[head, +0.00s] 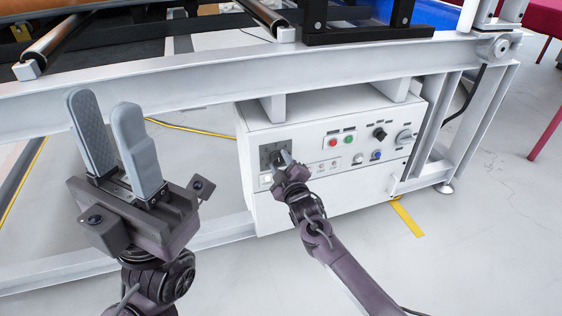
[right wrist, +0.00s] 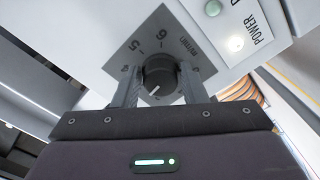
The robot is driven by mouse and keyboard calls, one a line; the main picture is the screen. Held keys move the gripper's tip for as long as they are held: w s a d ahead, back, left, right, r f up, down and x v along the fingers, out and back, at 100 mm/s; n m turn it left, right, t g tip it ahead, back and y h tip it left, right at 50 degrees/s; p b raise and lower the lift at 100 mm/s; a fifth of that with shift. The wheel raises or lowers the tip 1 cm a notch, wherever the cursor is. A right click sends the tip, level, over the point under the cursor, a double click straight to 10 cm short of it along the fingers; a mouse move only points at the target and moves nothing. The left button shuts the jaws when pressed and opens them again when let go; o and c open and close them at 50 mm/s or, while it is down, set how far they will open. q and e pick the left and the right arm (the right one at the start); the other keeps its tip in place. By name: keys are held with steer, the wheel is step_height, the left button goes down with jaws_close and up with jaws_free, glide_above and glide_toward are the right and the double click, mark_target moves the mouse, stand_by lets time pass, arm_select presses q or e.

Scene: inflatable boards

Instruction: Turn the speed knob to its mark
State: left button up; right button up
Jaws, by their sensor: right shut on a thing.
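The speed knob (right wrist: 160,72) is black and round, with a short white pointer line near its lower edge in the right wrist view. It sits on a grey dial plate (right wrist: 150,40) with printed numbers, 5 and 6 among them. I cannot make out which mark is the target. My right gripper (right wrist: 160,88) is shut on the knob, one finger on each side. In the head view my right gripper (head: 282,157) covers most of the knob on the dial plate (head: 268,148). My left gripper (head: 104,102) is open and empty, well left of the panel.
The white control box (head: 340,190) also carries red and green buttons (head: 341,141), a black knob (head: 379,133), a grey rotary switch (head: 404,136) and a blue knob (head: 376,155). A white frame beam (head: 200,87) runs above the box. Floor in front is clear.

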steer(key=shift+m, duration=0.6)
steer(key=o, duration=0.9)
steer(key=shift+o, duration=0.2)
